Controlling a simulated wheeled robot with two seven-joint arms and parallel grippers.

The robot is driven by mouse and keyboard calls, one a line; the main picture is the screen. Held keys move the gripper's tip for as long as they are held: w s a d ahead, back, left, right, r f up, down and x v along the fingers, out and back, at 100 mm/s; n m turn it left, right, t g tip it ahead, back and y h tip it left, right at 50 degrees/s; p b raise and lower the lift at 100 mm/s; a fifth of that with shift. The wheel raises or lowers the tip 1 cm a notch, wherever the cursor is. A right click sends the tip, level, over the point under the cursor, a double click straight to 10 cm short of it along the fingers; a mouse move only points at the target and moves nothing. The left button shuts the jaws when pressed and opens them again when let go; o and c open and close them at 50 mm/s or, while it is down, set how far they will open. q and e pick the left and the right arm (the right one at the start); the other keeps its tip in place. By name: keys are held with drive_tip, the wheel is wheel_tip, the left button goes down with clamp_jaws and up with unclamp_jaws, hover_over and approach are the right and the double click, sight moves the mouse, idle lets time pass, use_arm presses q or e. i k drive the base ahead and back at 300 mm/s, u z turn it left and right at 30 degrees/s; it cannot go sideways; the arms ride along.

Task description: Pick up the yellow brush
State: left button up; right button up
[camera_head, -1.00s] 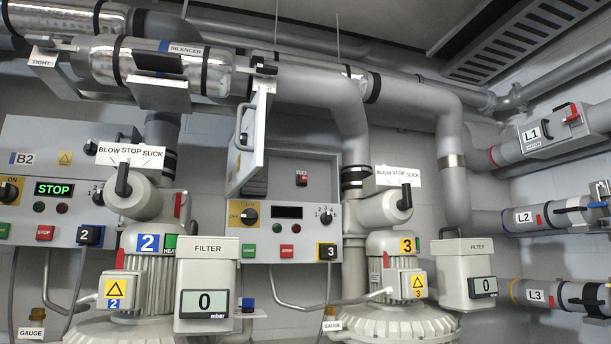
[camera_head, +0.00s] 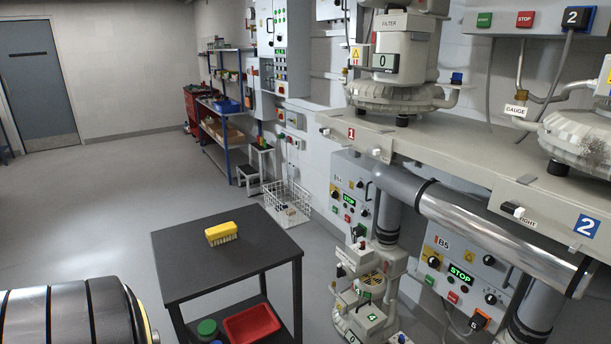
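The yellow brush (camera_head: 221,233) lies on top of a dark table (camera_head: 185,267), near the middle of its surface. It has a yellow back with pale bristles below. Neither of my grippers shows in the head view, so nothing is seen touching the brush.
A red tray (camera_head: 251,324) and a green-lidded jar (camera_head: 207,328) sit on the table's lower shelf. A striped dark cylinder (camera_head: 70,315) is at the lower left. A white wire basket (camera_head: 289,204) stands behind the table. Blower machines and panels line the right. Open floor lies left.

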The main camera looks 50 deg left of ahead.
sight(215, 235)
drive_tip(key=u, duration=2.65)
drive_tip(key=k, duration=0.45)
drive_tip(key=z, duration=0.55)
drive_tip(key=i, duration=1.65)
drive_tip(key=u, duration=1.15)
drive_tip(key=i, duration=0.35)
drive_tip(key=z, duration=0.05)
